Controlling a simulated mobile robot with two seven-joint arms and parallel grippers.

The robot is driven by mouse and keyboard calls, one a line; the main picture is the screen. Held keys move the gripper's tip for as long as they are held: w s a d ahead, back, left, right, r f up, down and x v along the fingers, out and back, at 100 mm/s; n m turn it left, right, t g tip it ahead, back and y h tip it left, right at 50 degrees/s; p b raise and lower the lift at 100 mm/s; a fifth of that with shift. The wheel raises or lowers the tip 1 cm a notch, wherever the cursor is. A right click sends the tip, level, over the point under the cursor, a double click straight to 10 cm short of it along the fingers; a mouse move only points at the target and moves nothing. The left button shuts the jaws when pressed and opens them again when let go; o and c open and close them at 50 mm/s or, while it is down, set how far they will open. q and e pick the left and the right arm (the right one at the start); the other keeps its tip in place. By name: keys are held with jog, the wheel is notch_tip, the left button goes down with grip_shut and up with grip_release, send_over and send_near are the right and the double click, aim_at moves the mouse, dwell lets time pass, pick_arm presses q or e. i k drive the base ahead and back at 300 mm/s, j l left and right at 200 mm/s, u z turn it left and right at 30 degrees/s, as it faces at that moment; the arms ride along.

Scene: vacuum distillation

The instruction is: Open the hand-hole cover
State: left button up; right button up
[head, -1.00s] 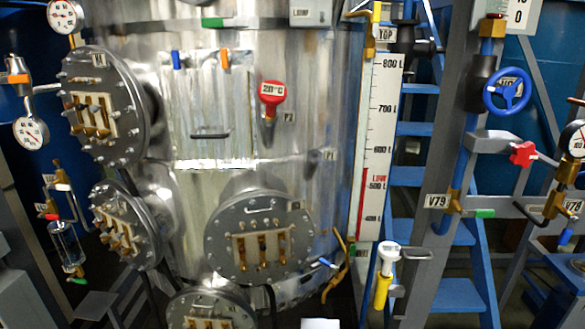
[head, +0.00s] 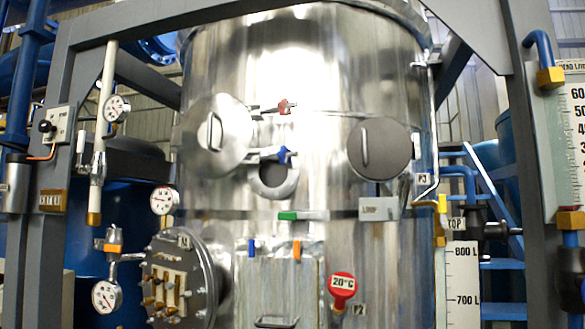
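Two round covers with upright bar handles sit on the upper part of the shiny steel vessel: a bright silver one (head: 228,138) at left and a dark grey one (head: 393,150) at right. Both look closed against the wall. Between them is a small ring fitting (head: 274,188) with a dark centre, a blue star knob (head: 284,155) above it and a red knob (head: 285,107) higher up. No label shows which of these is the hand-hole cover. Neither of my grippers is in view.
Grey frame posts stand left and right of the vessel (head: 330,220). Pressure gauges (head: 163,201) and pipes flank it at left. A bolted flange (head: 178,283) juts out at lower left. A red 20°C gauge (head: 342,283) is at lower middle. Blue stairs (head: 503,311) are at right.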

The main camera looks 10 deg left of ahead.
aim_at(214, 137)
jog(key=j+z, duration=0.3)
jog(key=j, duration=0.5)
jog(key=k+j+z, duration=0.25)
jog(key=j, duration=0.5)
jog(key=i+j, duration=0.05)
jog(key=i, duration=0.1)
